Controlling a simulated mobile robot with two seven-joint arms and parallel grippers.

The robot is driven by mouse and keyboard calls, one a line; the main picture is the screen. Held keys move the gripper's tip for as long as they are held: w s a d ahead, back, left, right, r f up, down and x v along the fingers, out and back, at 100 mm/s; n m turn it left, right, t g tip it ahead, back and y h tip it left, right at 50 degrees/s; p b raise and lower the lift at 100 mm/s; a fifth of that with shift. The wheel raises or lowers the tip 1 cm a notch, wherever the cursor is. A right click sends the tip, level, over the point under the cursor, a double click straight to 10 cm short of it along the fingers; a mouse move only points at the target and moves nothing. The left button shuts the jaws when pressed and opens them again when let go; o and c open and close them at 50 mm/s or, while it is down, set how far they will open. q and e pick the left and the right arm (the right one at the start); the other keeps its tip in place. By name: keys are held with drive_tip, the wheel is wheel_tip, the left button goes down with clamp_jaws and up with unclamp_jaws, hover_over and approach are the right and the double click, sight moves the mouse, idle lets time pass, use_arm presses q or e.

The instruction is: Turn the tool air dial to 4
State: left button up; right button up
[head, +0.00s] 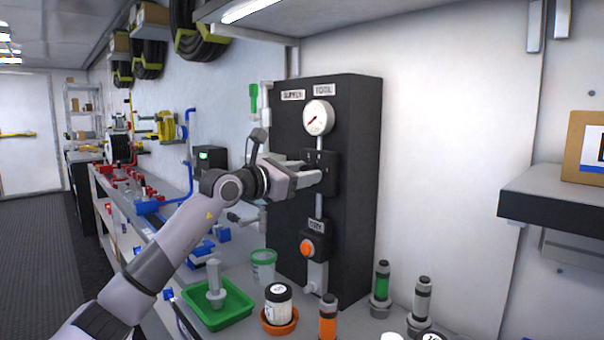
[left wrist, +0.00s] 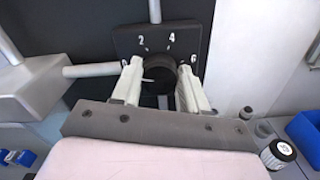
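The tool air dial is a round black knob (left wrist: 159,70) on a dark plate (left wrist: 192,39) marked 0, 2, 4 and 6. A thin white mark on the knob's lower left points left, roughly toward the 0 side. My left gripper (left wrist: 160,78) has one pale finger on each side of the knob; I cannot tell whether they press on it or stand slightly apart. In the head view, my left gripper (head: 312,174) reaches the dial plate (head: 322,184) on the black cabinet (head: 354,130) and hides most of the knob. My right gripper is not in view.
A round gauge (head: 318,118) sits above the dial, and an orange button (head: 307,248) below. On the bench stand a green tray (head: 232,316), a white jar (head: 279,304) and several capped cylinders, one orange-banded (head: 328,318). A dark shelf (head: 556,196) juts out at right.

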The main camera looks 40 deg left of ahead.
use_arm(q)
drive_tip(key=shift+m, duration=0.3)
drive_tip(key=m, duration=1.2)
drive_tip(key=m+b, duration=0.1)
drive_tip(key=m, duration=0.6)
drive_tip(key=shift+d+f, duration=0.15)
drive_tip(key=shift+f, duration=0.15)
idle(0.4)
drive_tip(key=o, duration=1.1)
drive_tip(key=shift+c, duration=0.2)
drive_tip(key=shift+s, duration=0.1)
